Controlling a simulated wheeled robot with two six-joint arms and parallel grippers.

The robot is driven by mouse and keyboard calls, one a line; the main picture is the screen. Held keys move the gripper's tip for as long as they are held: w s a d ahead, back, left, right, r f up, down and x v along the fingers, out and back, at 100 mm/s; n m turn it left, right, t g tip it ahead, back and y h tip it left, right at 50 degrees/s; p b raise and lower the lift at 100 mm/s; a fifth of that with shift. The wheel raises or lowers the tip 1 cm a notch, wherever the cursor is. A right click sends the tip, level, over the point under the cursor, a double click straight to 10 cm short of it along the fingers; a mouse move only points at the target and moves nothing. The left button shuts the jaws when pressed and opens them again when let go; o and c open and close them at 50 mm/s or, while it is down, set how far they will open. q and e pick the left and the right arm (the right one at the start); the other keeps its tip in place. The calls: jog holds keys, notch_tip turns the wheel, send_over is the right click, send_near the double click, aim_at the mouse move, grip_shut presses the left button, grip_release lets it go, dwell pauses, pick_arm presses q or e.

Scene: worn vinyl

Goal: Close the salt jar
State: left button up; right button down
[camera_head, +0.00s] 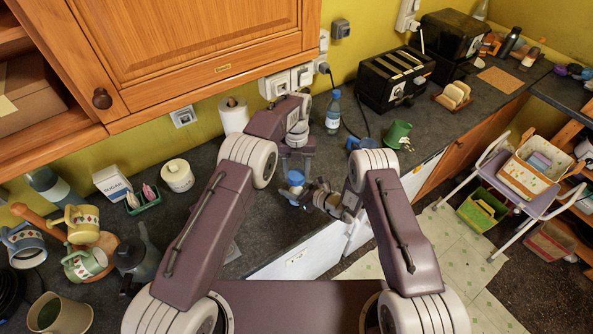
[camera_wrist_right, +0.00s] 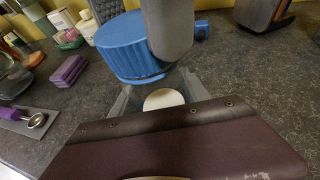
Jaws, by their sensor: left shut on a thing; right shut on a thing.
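The blue ribbed lid (camera_head: 295,177) is in the middle of the head view, above the counter's front edge. My left gripper (camera_head: 297,170) reaches down from above and is shut on it. The lid is large in the right wrist view (camera_wrist_right: 133,48), with a grey cylindrical part in front of it. My right gripper (camera_head: 294,193) comes in from the right, just below the lid, shut on what appears to be the salt jar. In the right wrist view a pale round patch (camera_wrist_right: 163,98) shows between its fingers. The jar is mostly hidden; I cannot tell whether the lid is seated.
A cream canister (camera_head: 177,175), sugar box (camera_head: 112,182) and several mugs are at left. The wooden cabinet (camera_head: 200,45) overhangs the upper left.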

pick_arm(q)
jog(key=o, duration=1.3)
jog(key=shift+r, duration=2.3)
jog(key=shift+c, duration=0.4)
